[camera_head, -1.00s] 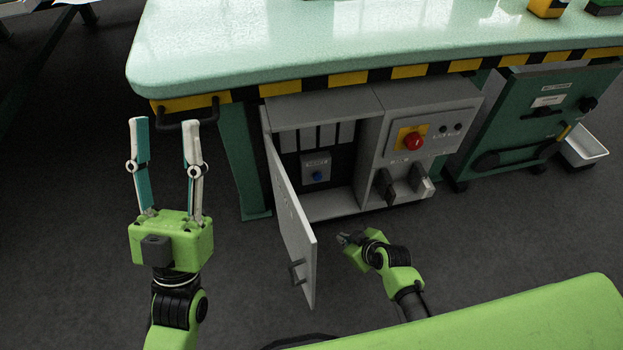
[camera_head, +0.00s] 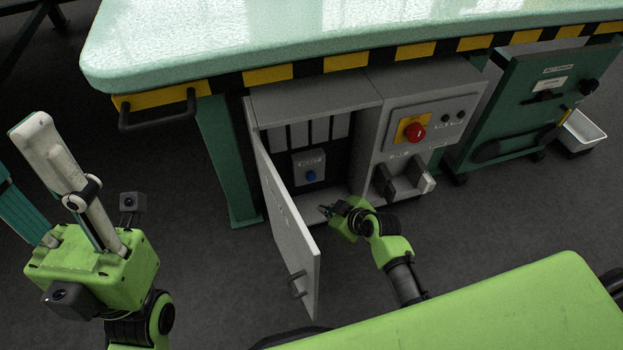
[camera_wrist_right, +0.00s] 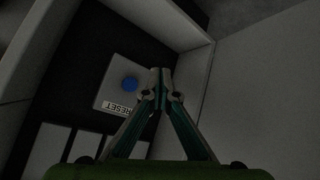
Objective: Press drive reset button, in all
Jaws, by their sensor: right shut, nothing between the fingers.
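The blue reset button (camera_head: 311,175) sits on a small grey plate (camera_head: 302,160) inside the open grey cabinet (camera_head: 318,92) under the table. In the right wrist view the button (camera_wrist_right: 130,84) shows beside a label reading RESET (camera_wrist_right: 118,109). My right gripper (camera_head: 326,210) is at the cabinet's opening, lower than the button and apart from it. Its fingers (camera_wrist_right: 159,78) are shut together and empty, pointing into the cabinet.
The cabinet door (camera_head: 285,215) hangs open left of my right gripper, with a handle (camera_head: 297,284). Right of the compartment are a red knob on yellow (camera_head: 415,132) and dark switch handles (camera_head: 402,180). The table (camera_head: 300,45) overhangs above. A white bin (camera_head: 582,130) stands right.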

